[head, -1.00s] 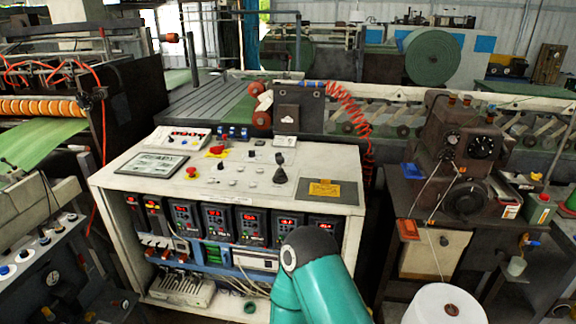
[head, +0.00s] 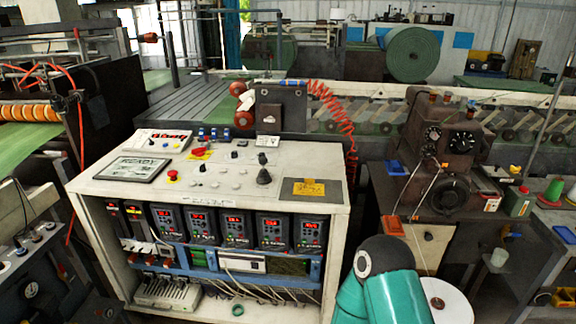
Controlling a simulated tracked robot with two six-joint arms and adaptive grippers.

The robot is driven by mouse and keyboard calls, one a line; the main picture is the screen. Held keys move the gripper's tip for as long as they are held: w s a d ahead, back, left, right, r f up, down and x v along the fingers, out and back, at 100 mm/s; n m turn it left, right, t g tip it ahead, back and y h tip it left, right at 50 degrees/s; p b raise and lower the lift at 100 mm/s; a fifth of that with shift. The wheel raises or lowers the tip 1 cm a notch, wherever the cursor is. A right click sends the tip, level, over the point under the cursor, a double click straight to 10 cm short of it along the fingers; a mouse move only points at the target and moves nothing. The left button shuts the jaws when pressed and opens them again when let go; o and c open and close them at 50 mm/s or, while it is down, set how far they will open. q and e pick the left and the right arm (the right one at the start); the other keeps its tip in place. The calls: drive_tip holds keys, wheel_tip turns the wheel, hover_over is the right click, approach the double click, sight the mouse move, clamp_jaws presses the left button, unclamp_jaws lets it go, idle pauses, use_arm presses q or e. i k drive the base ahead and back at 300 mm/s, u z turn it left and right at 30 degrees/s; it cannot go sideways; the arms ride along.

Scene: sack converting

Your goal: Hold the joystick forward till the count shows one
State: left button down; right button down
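The black joystick (head: 263,172) stands upright on the right half of the console top (head: 335,200). A grey display panel (head: 134,169) lies on the left of the console top and reads "READY"; its smaller lines are too small to read. Several red-lit meters (head: 236,226) sit in the console's open front. A teal arm link of mine (head: 393,285) rises at the bottom, right of the console. Neither gripper is in view, and nothing touches the joystick.
A red emergency button (head: 172,175) and a red switch on a yellow plate (head: 199,152) share the console top with small buttons. A dark machine (head: 445,145) and a white roll (head: 450,302) stand to the right. A coiled red hose (head: 336,115) hangs behind the console.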

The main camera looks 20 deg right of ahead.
sight(263, 166)
drive_tip(key=z, duration=0.1)
drive_tip(key=i, duration=1)
drive_tip(key=u, duration=0.1)
